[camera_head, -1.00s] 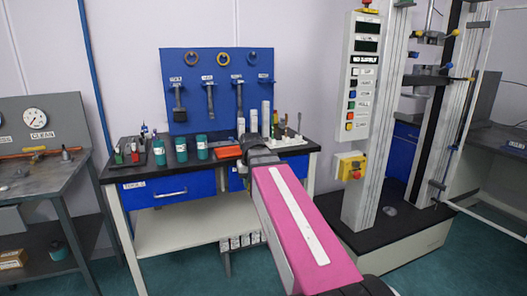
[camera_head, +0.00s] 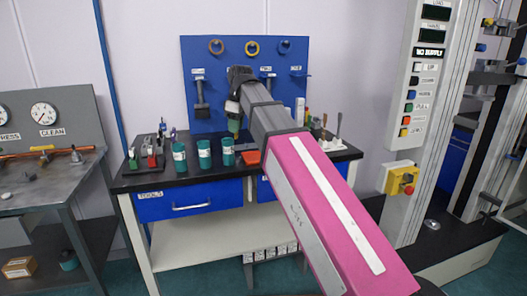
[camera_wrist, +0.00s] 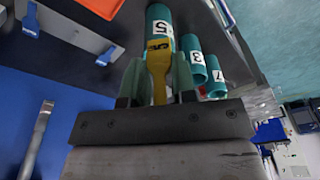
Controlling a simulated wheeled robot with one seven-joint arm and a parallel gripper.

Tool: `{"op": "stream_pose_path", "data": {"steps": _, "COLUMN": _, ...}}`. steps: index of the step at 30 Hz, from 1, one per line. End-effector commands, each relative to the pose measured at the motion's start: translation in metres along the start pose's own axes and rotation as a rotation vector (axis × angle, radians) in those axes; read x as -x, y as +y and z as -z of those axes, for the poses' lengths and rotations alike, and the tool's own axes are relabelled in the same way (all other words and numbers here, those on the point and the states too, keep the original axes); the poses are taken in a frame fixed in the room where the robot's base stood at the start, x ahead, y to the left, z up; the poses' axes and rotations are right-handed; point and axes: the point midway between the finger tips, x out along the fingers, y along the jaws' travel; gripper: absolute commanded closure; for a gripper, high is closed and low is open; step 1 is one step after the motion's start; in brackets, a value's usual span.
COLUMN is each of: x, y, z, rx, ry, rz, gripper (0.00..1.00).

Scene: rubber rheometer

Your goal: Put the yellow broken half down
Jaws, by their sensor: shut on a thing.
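The yellow broken half (camera_wrist: 158,68) is between the fingers of my gripper (camera_wrist: 158,85) in the wrist view. It is a flat strip with dark lettering on its wider end. My gripper is shut on it and points down over the black bench. In the head view my gripper (camera_head: 234,124) hangs in front of the blue tool board, behind and above the teal cups.
Teal cups marked 3 (camera_wrist: 196,65) and 7 (camera_wrist: 216,78) stand beside cup 5. In the head view, three teal cups (camera_head: 204,153) line the bench (camera_head: 190,179). An orange tray (camera_head: 250,157) sits to their right. The blue board (camera_head: 215,85) with hanging tools is close behind.

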Motion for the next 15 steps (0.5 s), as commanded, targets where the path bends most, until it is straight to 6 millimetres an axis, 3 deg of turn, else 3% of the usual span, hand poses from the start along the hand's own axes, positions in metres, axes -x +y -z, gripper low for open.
{"op": "stream_pose_path", "data": {"steps": 15, "x": -0.052, "y": 0.090, "z": -0.042, "rx": -0.004, "ry": -0.001, "rz": 0.000, "gripper": 1.00}}
